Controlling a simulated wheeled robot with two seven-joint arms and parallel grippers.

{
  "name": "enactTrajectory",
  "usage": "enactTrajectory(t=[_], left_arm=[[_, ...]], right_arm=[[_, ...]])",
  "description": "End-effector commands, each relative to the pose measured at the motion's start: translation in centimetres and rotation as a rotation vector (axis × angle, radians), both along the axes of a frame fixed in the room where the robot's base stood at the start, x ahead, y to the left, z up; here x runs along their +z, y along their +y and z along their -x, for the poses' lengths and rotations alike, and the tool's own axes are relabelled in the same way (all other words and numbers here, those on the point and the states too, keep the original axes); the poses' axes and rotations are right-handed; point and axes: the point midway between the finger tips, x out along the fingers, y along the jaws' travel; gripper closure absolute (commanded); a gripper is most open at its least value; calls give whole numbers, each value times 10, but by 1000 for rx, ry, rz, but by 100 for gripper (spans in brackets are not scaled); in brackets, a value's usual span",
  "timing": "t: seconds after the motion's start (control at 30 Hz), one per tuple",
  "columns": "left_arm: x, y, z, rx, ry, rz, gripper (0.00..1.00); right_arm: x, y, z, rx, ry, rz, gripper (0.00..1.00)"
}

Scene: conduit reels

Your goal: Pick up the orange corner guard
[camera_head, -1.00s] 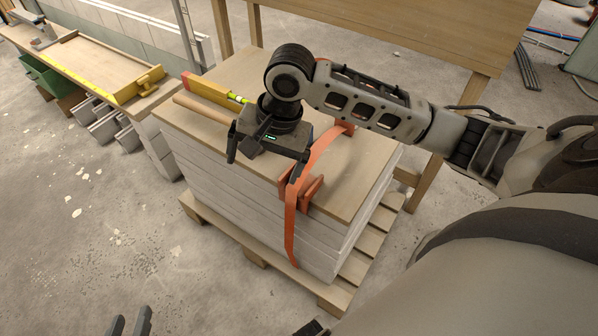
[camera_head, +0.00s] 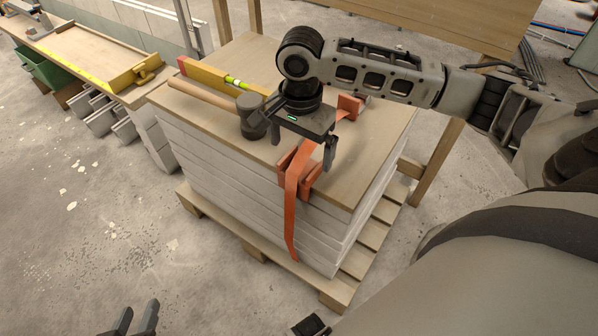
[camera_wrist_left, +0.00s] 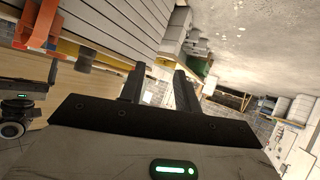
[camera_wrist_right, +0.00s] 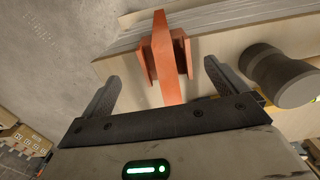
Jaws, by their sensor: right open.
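An orange corner guard (camera_head: 311,178) sits on the near top edge of the board stack in the head view, with an orange strap (camera_head: 291,215) running over it. It also shows in the right wrist view (camera_wrist_right: 183,52), ahead of the fingers and between their lines. A second orange guard (camera_head: 351,104) sits at the far edge, partly behind my right gripper. My right gripper (camera_head: 303,146) is open and empty, above the stack just behind the near guard, apparently not touching it. My left gripper (camera_head: 136,318) is open and empty, low at the bottom left.
A dark-headed mallet (camera_head: 251,116) lies on the stack left of my right gripper, beside a yellow spirit level (camera_head: 222,86). The stack stands on a wooden pallet (camera_head: 240,248). A workbench (camera_head: 95,50) is at the left. The floor in front is clear.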

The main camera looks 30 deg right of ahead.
Motion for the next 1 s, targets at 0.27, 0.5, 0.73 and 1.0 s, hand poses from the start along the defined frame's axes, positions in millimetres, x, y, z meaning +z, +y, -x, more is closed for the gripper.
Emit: enactTrajectory(t=[0.27,0.5,0.73,1.0], left_arm=[[-19,-2,1,-7,26,4,67],[-40,-7,-4,-25,69,4,67],[-39,-8,-5,-28,68,4,67],[-35,-9,-5,-27,57,9,67]], right_arm=[[-28,-2,-7,-1,1,0,2],[-53,-3,-8,2,-1,0,2],[-52,-3,-8,2,-1,0,16],[-52,-3,-8,2,-1,0,51]])
